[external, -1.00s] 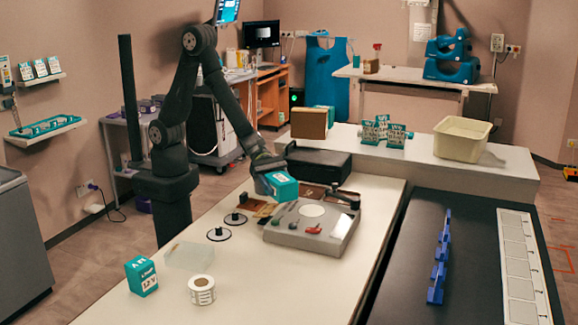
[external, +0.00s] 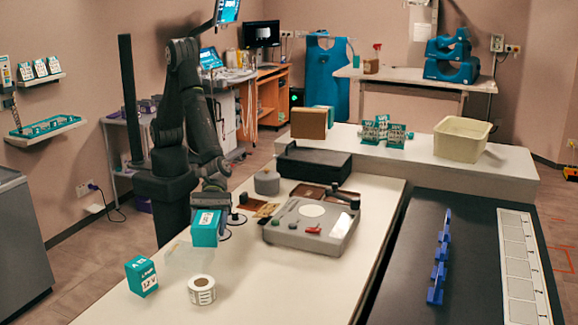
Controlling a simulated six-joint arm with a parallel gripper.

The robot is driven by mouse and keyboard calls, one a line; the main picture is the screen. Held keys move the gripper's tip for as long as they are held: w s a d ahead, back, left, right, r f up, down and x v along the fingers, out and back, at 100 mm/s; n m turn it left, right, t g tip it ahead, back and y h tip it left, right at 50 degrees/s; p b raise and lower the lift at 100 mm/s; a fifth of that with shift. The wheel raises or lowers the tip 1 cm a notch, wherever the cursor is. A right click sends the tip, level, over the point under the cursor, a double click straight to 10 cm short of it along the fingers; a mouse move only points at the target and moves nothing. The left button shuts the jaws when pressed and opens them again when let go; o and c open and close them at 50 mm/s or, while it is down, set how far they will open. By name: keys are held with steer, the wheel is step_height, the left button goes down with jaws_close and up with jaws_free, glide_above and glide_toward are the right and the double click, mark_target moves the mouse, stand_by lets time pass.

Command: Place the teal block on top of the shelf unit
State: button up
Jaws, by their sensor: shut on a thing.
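A teal block (external: 205,230) with a white top label hangs below my gripper (external: 209,207), which is shut on it. It is roughly upright. It is just behind or above a translucent box (external: 184,261) and partly overlaps it in the picture; I cannot tell whether they touch. A second teal block (external: 141,277), marked 12 V, stands on the white table at the front left. I cannot tell for certain which thing is the shelf unit; small wall shelves (external: 44,131) with teal items show at the far left.
A white label roll (external: 201,290) stands near the table's front. A grey device (external: 310,228) with tools, a grey cylinder (external: 267,183) and a black case (external: 313,163) occupy the table's middle and back. The bare table (external: 290,285) is free at front right.

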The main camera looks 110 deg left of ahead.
glide_above(244, 265)
step_height(244, 265, down, 5)
steer(key=shift+d+f, duration=0.1)
steer(key=shift+f, duration=2.05)
steer(key=shift+f, duration=0.15)
steer(key=o, duration=1.4)
steer(key=shift+c, duration=0.2)
